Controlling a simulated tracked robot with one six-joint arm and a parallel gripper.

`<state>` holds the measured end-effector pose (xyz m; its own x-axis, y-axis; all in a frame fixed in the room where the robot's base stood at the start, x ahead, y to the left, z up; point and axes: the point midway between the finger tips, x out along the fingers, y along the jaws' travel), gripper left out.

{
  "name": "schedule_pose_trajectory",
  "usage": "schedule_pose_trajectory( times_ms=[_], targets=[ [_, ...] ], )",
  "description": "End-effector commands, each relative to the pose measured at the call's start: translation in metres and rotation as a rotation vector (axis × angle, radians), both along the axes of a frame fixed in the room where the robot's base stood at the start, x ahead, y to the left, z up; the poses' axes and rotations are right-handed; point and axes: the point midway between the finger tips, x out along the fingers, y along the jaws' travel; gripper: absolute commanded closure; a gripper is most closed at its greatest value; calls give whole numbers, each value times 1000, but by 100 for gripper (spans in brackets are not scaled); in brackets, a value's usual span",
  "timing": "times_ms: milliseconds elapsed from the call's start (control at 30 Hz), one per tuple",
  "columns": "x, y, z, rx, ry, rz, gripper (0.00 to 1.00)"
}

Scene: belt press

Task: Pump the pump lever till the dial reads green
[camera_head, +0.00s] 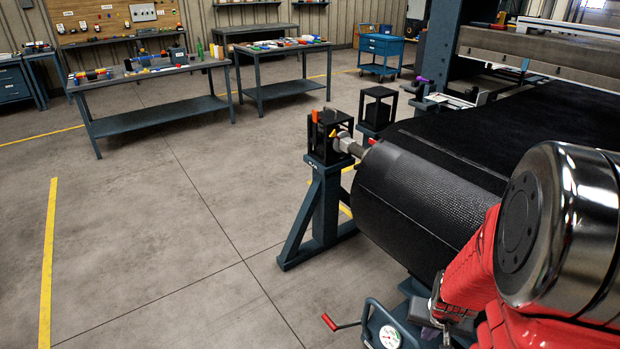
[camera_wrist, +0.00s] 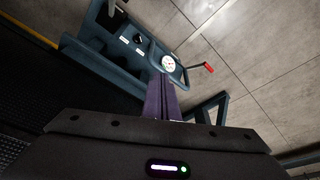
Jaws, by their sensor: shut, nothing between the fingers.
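The pump lever (camera_head: 346,325) with a red grip is at the bottom edge of the head view, sticking out to the left of the pump. The round white dial (camera_head: 390,336) is beside it; its needle is too small to read. In the wrist view, the dial (camera_wrist: 168,64) is just beyond my fingertips, and the lever's red grip (camera_wrist: 209,67) is to the right of it. My gripper (camera_wrist: 162,80) is shut and empty, apart from the lever.
A large roller (camera_head: 420,200) with a black belt stands beside my red arm. A blue-grey stand (camera_head: 325,210) holds the roller's end. Workbenches (camera_head: 150,85) stand at the back. The floor to the left is clear.

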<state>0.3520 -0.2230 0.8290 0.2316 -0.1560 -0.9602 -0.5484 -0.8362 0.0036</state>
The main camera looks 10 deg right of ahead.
Motion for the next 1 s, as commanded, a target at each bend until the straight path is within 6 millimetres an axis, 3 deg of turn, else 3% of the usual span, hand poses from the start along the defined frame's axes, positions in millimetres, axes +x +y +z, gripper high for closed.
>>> schedule_pose_trajectory(
  times_ms=[200, 467, 733, 1000],
  targets=[
    [17, 33, 49, -20, -33, 91, 100],
    [24, 76, 103, -34, -68, 196, 100],
    [18, 122, 154, -47, -106, 305, 100],
    [-1, 166, 200, -55, -145, 414, 100]
  ],
)
